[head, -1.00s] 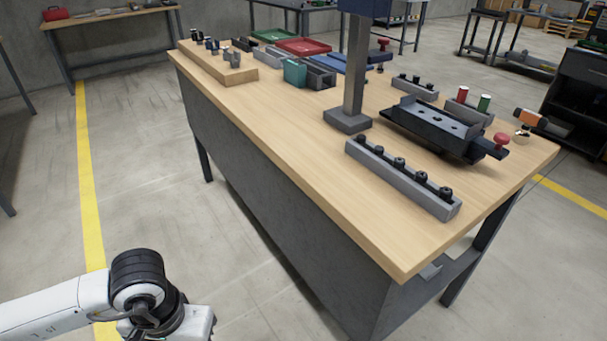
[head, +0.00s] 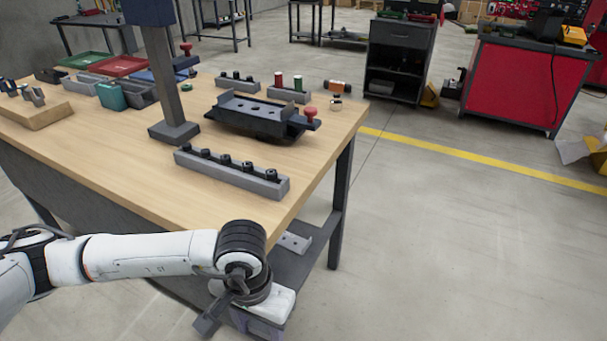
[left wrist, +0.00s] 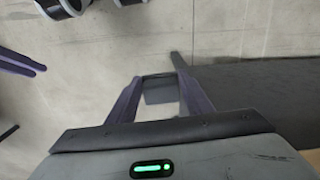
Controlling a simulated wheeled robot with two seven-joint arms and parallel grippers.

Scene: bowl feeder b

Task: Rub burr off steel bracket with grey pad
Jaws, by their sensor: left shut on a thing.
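My left gripper (left wrist: 158,84) is low beside the front edge of the bench. In the left wrist view its two fingers close on a small dark grey block, which looks like the grey pad (left wrist: 160,94). A light grey metal piece with holes (head: 294,242), possibly the steel bracket, lies on the lower shelf under the bench's right end. No burr can be made out. My right gripper is out of view.
The wooden bench (head: 120,160) carries a dark fixture with a red knob (head: 262,115), a grey rail with black knobs (head: 232,173), a post (head: 166,85) and coloured trays (head: 118,65). Open floor lies to the right, before a red cabinet (head: 518,85).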

